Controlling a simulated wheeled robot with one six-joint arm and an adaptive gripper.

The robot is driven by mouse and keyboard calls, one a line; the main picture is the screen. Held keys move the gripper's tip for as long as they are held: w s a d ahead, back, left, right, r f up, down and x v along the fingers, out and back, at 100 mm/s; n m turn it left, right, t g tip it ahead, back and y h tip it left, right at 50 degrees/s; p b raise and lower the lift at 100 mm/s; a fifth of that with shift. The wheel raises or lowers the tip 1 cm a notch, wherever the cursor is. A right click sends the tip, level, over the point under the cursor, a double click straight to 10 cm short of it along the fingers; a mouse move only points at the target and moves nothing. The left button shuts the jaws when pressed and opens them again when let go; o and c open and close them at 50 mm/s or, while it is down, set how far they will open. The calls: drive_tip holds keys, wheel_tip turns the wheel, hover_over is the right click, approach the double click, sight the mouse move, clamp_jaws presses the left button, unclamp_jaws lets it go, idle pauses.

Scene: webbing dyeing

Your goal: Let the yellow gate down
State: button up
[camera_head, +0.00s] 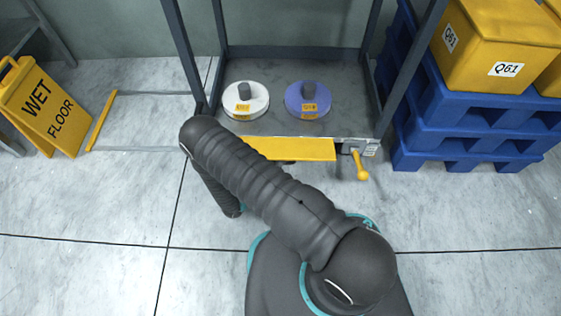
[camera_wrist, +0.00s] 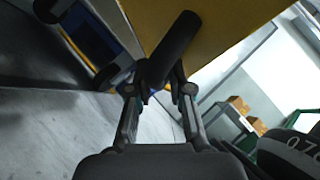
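The yellow gate (camera_head: 305,149) is a flat yellow panel along the front edge of the grey rack. My arm covers its left part in the head view. In the wrist view the yellow gate (camera_wrist: 215,22) fills the top, with a dark round bar handle (camera_wrist: 176,42) in front of it. My gripper (camera_wrist: 165,85) has its fingers drawn in on either side of the handle's lower end and seems shut on it. In the head view my gripper is hidden by my arm. A yellow lever (camera_head: 359,165) hangs at the rack's front right corner.
A white spool (camera_head: 259,105) and a blue spool (camera_head: 318,92) sit on the rack floor (camera_head: 285,122). Blue pallets (camera_head: 465,128) with yellow Q61 boxes (camera_head: 495,50) stand close on the right. A yellow wet floor sign (camera_head: 45,105) stands left. The front floor is clear.

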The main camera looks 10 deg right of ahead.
sight(280, 154)
drive_tip(key=shift+o, duration=0.7)
drive_tip(key=shift+d, duration=0.1)
wheel_tip(280, 154, up, 10)
drive_tip(key=shift+f, duration=0.2)
drive_tip(key=shift+r, duration=0.25)
